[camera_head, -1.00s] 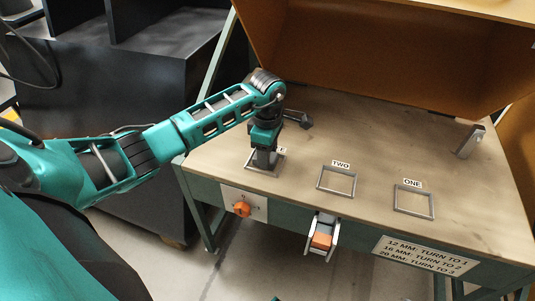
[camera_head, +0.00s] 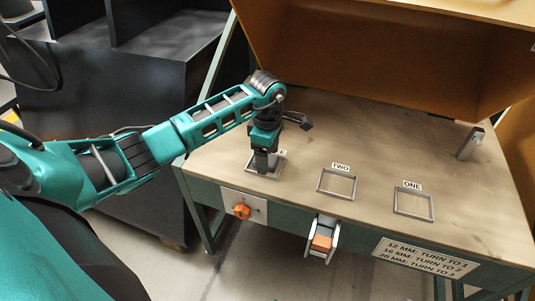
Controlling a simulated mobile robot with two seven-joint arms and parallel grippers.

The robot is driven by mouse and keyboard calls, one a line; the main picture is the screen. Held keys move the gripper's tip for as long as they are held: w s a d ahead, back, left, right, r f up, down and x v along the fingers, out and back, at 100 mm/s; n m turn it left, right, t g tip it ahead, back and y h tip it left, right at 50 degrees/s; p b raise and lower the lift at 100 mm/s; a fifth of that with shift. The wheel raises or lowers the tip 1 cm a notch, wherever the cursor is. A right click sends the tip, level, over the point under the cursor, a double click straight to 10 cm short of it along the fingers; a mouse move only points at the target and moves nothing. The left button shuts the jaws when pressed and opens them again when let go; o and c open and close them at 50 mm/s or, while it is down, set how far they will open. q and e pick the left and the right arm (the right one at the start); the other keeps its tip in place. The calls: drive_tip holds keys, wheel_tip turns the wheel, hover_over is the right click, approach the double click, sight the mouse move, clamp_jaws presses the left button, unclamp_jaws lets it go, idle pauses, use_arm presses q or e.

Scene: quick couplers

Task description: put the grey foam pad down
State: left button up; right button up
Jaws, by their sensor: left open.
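My left gripper (camera_head: 263,168) points straight down into the leftmost square frame (camera_head: 278,169) on the wooden bench top. It is open, with its fingertips at about the level of the bench. I cannot make out the grey foam pad; anything between or under the dark fingers is hidden or too small to tell. The label of this frame is mostly covered by the gripper. My right gripper is not in view.
Empty frames labelled TWO (camera_head: 337,184) and ONE (camera_head: 413,203) lie to the right. An orange knob (camera_head: 241,211) and a bracket with an orange block (camera_head: 321,243) are on the bench front. A grey post (camera_head: 469,143) stands at the far right.

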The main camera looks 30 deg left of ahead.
use_arm(q)
wheel_tip(320, 180, up, 10)
drive_tip(key=p, duration=0.3)
drive_tip(key=s+d+f+n+h, duration=0.1)
drive_tip(key=s+d+h, duration=0.3)
drive_tip(key=d, duration=0.6)
drive_tip(key=s+d+n+h, duration=0.1)
drive_tip(key=d+h, duration=0.5)
drive_tip(key=d, duration=0.3)
drive_tip(key=s+d+r+n+t+h, duration=0.2)
drive_tip(key=d+r+n+t+h, duration=0.5)
drive_tip(key=n, duration=0.4)
drive_tip(key=a+f+n+t+y, duration=0.1)
drive_tip(key=a+n+t+y, duration=0.15)
drive_tip(key=n, duration=0.45)
drive_tip(key=w+a+f+n+t+y, duration=0.1)
drive_tip(key=a+n+t+y, duration=0.1)
drive_tip(key=n+t, duration=0.35)
drive_tip(key=a+f+n+t+y, duration=0.1)
drive_tip(key=a+n+t+y, duration=0.15)
drive_tip(key=n, duration=0.65)
drive_tip(key=s+a+f+n+g+y, duration=0.4)
drive_tip(key=s+f+n+g+y, duration=0.2)
drive_tip(key=s+f+n, duration=0.4)
wheel_tip(320, 180, down, 4)
drive_tip(key=n+y, duration=0.1)
drive_tip(key=n, duration=0.3)
drive_tip(key=shift+a+g, duration=0.15)
drive_tip(key=shift+g, duration=0.2)
